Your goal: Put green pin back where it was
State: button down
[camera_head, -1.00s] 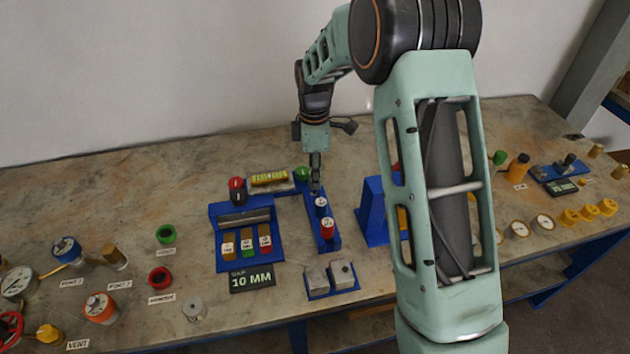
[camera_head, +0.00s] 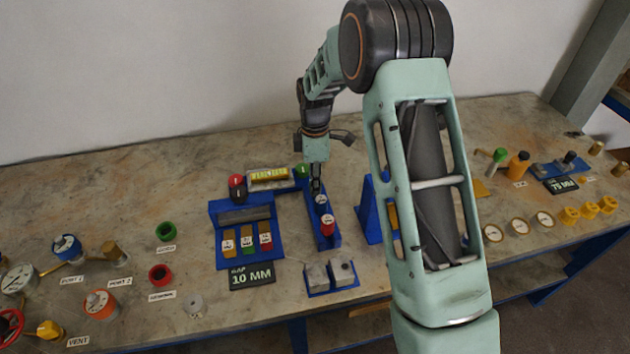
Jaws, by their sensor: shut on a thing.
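My gripper (camera_head: 317,188) points down over the rack, just right of and in front of that green cap. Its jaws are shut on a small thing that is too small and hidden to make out. A blue pin (camera_head: 321,200) with a pale top is close in front of the fingertips; I cannot tell whether they touch. A red pin (camera_head: 327,222) stands nearer the front of the rack.
Left of the rack are a blue block stand (camera_head: 219,209), a red knob (camera_head: 236,180) and a yellow vial (camera_head: 269,175). Two grey blocks (camera_head: 342,271) sit in front. A blue upright (camera_head: 368,212) stands to the right, partly behind my arm.

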jog(key=c, duration=1.6)
grip_release()
jog(key=shift+f, duration=0.1)
notch_tip(320, 180, up, 13)
